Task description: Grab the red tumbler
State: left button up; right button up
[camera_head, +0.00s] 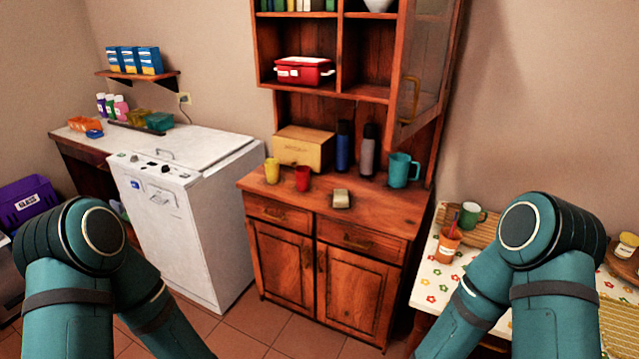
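The red tumbler (302,179) stands upright on the wooden cabinet's counter (380,207), near its front left part. A yellow tumbler (272,170) stands just to its left, a small gap apart. Both of my arms show at the lower left and lower right, well short of the cabinet. Neither gripper is in view.
Behind the tumblers is a wooden bread box (303,150); dark bottles and a teal pitcher (403,170) stand to its right. A small pale block (341,198) lies near the counter's front. A glass door (422,70) hangs open above. A white appliance (180,215) adjoins on the left.

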aim_at(303, 179)
jog(key=j+z, duration=0.1)
jog(key=z, duration=2.85)
jog(key=k+j, duration=0.15)
jog(key=j, duration=0.25)
jog(key=k+j, duration=0.15)
jog(key=j, duration=0.25)
jog(key=k+j, duration=0.15)
jog(key=j, duration=0.25)
jog(key=k+j, duration=0.1)
jog(key=j, duration=0.3)
jog(key=k+j, duration=0.15)
jog(key=j, duration=0.25)
jog(key=k+j, duration=0.15)
jog(key=j, duration=0.25)
jog(key=k+j, duration=0.15)
jog(key=j, duration=0.25)
jog(key=z, duration=0.05)
